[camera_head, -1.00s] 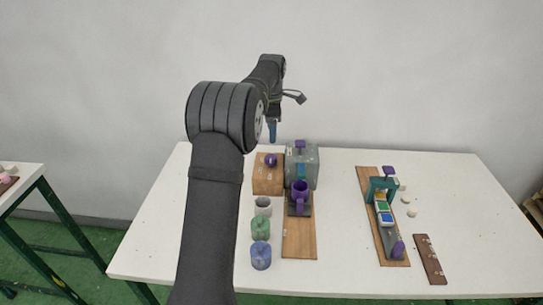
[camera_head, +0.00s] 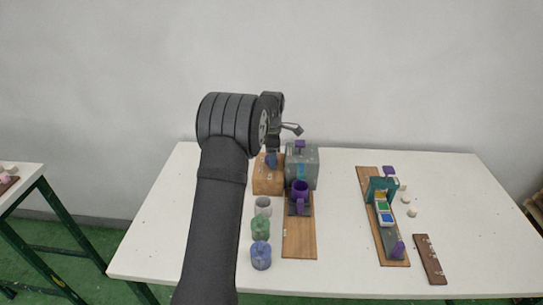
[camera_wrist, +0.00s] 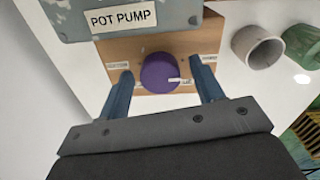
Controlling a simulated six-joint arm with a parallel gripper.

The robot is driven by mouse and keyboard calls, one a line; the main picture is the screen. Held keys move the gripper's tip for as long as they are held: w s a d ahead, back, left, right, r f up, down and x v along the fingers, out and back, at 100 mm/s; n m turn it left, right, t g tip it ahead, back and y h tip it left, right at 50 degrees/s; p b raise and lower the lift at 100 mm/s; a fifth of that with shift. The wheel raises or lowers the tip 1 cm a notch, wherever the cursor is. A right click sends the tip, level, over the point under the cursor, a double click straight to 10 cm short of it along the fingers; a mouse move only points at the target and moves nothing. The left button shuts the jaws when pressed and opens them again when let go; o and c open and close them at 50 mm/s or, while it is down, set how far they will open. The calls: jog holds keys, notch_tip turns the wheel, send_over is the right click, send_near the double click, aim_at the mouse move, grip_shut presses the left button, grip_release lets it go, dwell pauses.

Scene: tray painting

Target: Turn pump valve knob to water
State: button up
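The purple valve knob (camera_wrist: 160,73) is on the face of a wooden box (camera_wrist: 120,48), with small white labels around it; their words are too small to read. In the wrist view my gripper (camera_wrist: 164,82) is open, one blue finger on each side of the knob, with gaps between. In the head view my gripper (camera_head: 271,160) is in front of the wooden box (camera_head: 268,180) and hides most of the knob. The grey pump box (camera_wrist: 130,15), labelled "POT PUMP", adjoins the wooden box and also shows in the head view (camera_head: 308,168).
A grey cup (camera_head: 263,206), a green pot (camera_head: 260,227) and a blue pot (camera_head: 261,256) stand left of the board. A teal press (camera_head: 381,190) is at right. The table between is clear.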

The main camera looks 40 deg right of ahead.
jog(key=c, duration=0.9)
jog(key=shift+o, duration=0.3)
